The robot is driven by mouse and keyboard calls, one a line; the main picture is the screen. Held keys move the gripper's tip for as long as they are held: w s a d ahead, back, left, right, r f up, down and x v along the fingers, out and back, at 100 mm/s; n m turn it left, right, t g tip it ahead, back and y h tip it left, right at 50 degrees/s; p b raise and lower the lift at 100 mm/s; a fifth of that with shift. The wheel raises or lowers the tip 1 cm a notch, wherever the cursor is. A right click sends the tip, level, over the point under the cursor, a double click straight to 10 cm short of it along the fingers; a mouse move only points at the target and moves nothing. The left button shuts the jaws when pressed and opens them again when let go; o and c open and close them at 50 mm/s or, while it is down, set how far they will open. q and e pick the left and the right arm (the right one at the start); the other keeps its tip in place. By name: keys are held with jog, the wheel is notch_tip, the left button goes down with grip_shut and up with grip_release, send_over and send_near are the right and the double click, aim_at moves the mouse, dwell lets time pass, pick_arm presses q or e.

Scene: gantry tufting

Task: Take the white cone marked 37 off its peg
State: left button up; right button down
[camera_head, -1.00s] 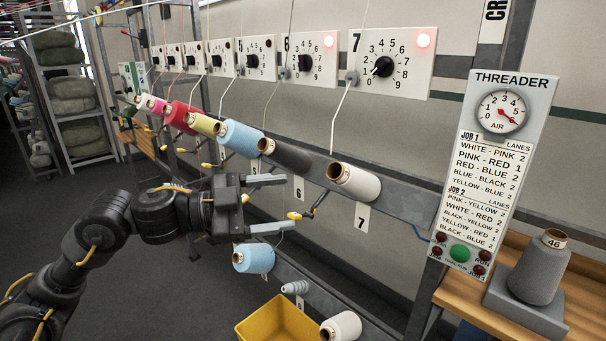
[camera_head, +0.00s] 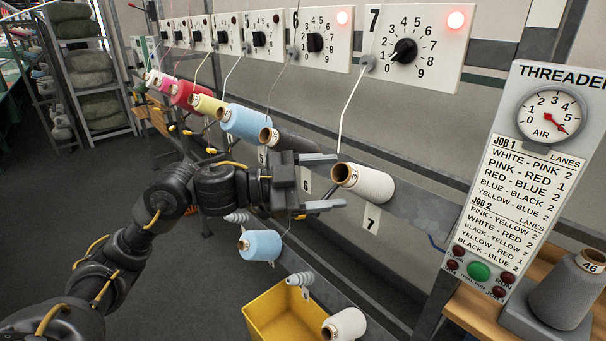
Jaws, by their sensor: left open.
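The white cone (camera_head: 369,184) lies on the upper rail at place 7, its open end facing left toward my gripper. The mark on its end is small and looks like 37. The peg inside it is hidden. My left gripper (camera_head: 334,181) is open and empty, with its fingertips just left of the cone's open end, one higher and one lower. I cannot tell whether they touch it. My right gripper is out of view.
A dark cone (camera_head: 292,141) and a light blue cone (camera_head: 246,122) sit farther left on the rail. Below are a yellow bin (camera_head: 290,318), another white cone (camera_head: 345,325) and a hanging blue cone (camera_head: 260,245). The threader panel (camera_head: 520,170) and a grey cone (camera_head: 568,291) stand right.

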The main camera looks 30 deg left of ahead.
aim_at(341, 180)
pick_arm(q)
jog(key=p+x, duration=0.1)
jog(key=x, duration=0.3)
jog(key=shift+s+r, duration=0.1)
jog(key=shift+r, duration=0.05)
jog(key=shift+w+d, duration=0.45)
jog(key=shift+d, duration=0.05)
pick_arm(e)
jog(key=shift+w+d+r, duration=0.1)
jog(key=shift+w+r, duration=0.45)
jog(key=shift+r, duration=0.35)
pick_arm(q)
jog(key=shift+c, duration=0.2)
jog(key=shift+s, duration=0.1)
jog(key=shift+c, duration=1.2)
jog(key=c, duration=0.7)
jog(key=shift+o, duration=1.3)
jog(key=c, duration=0.5)
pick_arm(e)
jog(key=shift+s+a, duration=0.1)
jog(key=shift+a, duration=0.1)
